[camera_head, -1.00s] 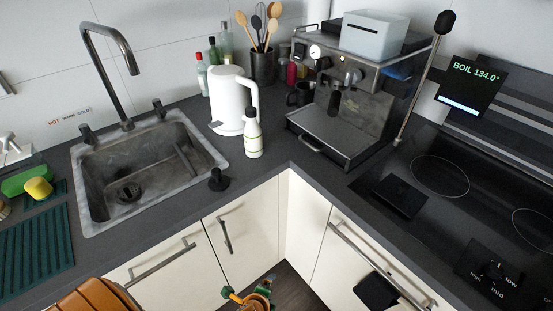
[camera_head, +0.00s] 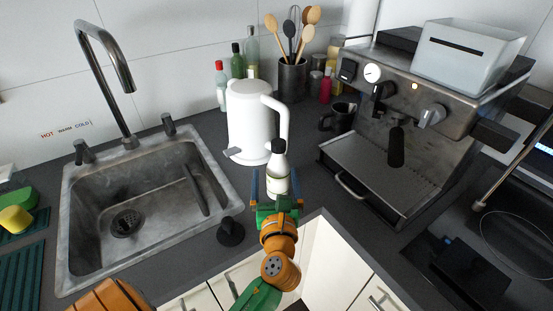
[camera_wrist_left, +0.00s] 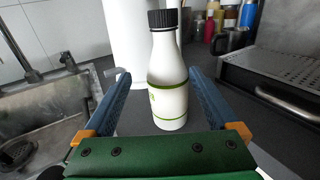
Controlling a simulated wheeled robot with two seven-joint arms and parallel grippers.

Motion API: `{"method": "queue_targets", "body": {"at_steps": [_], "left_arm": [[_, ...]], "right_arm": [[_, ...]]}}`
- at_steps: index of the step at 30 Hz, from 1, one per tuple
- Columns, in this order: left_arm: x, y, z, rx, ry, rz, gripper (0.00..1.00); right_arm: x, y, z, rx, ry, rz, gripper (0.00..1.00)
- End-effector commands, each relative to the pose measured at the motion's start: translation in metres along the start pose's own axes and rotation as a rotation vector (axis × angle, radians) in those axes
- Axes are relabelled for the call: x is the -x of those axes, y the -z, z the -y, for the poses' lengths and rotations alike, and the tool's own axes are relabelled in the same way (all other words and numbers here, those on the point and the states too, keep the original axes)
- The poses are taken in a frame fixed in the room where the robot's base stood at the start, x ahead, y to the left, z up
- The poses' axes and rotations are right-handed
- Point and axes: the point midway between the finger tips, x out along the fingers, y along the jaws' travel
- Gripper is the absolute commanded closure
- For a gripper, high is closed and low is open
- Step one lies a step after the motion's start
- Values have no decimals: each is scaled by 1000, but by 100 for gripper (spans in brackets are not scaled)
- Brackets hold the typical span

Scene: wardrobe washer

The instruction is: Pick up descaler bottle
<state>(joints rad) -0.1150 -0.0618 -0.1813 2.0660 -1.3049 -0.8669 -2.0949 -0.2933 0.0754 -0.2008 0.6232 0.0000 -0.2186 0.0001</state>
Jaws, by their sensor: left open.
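The descaler bottle (camera_head: 277,172) is white with a dark cap and stands upright on the dark counter, in front of the white kettle. It also shows in the left wrist view (camera_wrist_left: 168,85), with a green stripe near its base. My left gripper (camera_head: 276,183) is open, its two blue fingers reaching forward on either side of the bottle. In the left wrist view the bottle stands between the fingers, with gaps visible at both sides; I cannot tell exactly how deep it sits. My right gripper is not in view.
The kettle (camera_head: 250,122) stands close behind the bottle. The espresso machine (camera_head: 391,125) is to the right and the sink (camera_head: 146,208) to the left. A black knob-like object (camera_head: 230,231) stands near the counter edge, left of my gripper.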

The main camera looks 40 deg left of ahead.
Motion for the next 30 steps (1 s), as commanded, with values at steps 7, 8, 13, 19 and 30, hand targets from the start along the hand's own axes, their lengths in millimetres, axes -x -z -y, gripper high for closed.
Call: {"method": "queue_targets", "body": {"at_steps": [7, 8, 13, 19, 30], "left_arm": [[-44, 7, 9, 0, 0, 0, 7], [-50, 6, 9, 0, 0, 1, 7], [-64, 8, 8, 1, 1, -2, 7], [-64, 8, 8, 2, 2, -3, 20], [-64, 8, 9, 3, 2, -3, 100]], "right_arm": [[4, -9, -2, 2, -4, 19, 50], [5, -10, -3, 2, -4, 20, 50], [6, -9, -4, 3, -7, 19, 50], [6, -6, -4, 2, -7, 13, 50], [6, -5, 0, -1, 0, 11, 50]]}}
